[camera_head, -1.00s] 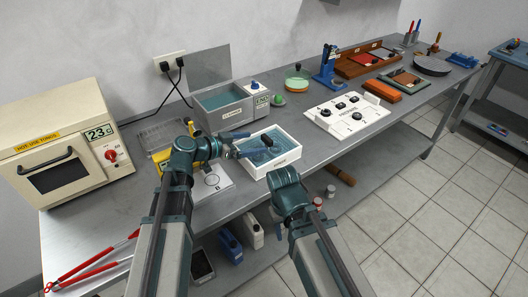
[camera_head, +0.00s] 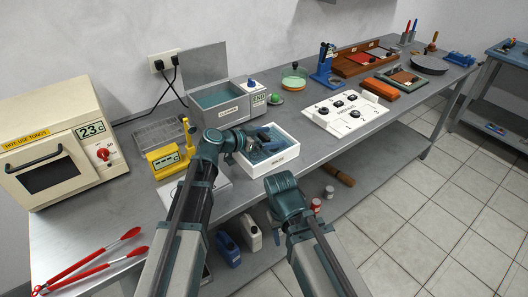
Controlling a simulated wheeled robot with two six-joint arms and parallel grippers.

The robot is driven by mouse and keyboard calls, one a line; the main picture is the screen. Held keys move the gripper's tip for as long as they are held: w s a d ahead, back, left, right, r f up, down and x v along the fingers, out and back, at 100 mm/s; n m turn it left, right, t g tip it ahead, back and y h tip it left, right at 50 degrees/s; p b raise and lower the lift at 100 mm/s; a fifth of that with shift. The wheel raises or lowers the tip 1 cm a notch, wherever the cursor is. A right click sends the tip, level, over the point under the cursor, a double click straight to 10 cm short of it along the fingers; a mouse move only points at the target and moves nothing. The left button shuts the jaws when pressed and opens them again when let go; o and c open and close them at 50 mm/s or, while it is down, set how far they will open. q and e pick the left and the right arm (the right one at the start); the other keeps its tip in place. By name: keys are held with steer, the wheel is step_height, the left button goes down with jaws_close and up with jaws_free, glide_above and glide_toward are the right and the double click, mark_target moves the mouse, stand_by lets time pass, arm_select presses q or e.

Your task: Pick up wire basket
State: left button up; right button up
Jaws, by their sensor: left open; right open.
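A white tray (camera_head: 286,157) with blue liquid stands at the bench's front edge. My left gripper (camera_head: 264,142) is open over this tray, its fingers low and covering part of the inside. I cannot clearly make out a wire basket in the tray; the gripper and the liquid hide the detail. A grey mesh-like rack (camera_head: 158,133) lies at the back left, beside the cleaner. My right gripper (camera_head: 283,186) is open, in front of the bench edge and apart from the tray; its fingertips are hard to see.
A grey cleaner (camera_head: 222,118) with its lid up stands behind the tray. A yellow device (camera_head: 167,161) is left of my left arm. A white control panel (camera_head: 345,113) is to the right. Red tongs (camera_head: 95,262) and an oven (camera_head: 60,150) are at the left.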

arm_select(q)
steer(key=shift+d, duration=0.1)
steer(key=shift+c, duration=0.4)
jaws_close()
steer(key=shift+r, duration=0.1)
step_height(320, 180, up, 10)
steer(key=p, duration=1)
